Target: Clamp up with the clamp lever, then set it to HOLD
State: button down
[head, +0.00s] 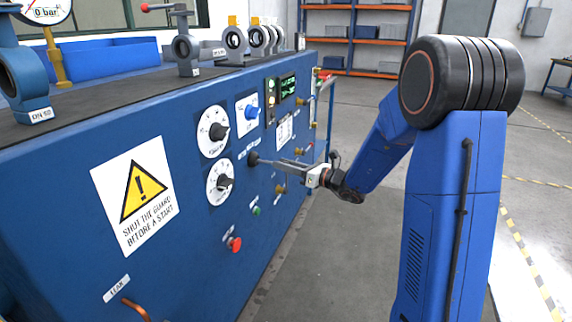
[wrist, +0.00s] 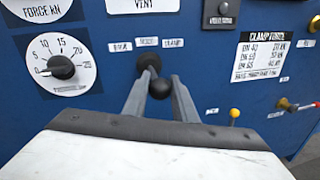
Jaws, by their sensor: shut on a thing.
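The clamp lever (wrist: 161,88) is a short lever with a black ball knob and a round black base on the blue panel. Labels above it seem to read BACK, HOLD and CLAMP from left to right. The knob shows a little right of and below the base. My gripper (wrist: 157,83) has its two grey fingers shut on the lever, one on each side of the knob. In the head view my gripper (head: 279,163) reaches the panel from the right, and the lever's black base (head: 253,159) shows at its fingertips. The knob is hard to make out there.
A pressure dial (wrist: 62,67) sits left of the lever, a CLAMP FORCE card (wrist: 272,55) to the right. A red button (head: 234,244) and green button (head: 256,211) sit below. Floor right of the panel is free.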

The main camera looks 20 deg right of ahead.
dwell(0.3)
jog(key=c, duration=1.4)
grip_release()
jog(key=shift+c, duration=0.2)
jog(key=v, duration=1.7)
jog(key=shift+s, duration=0.15)
jog(key=shift+d, duration=0.15)
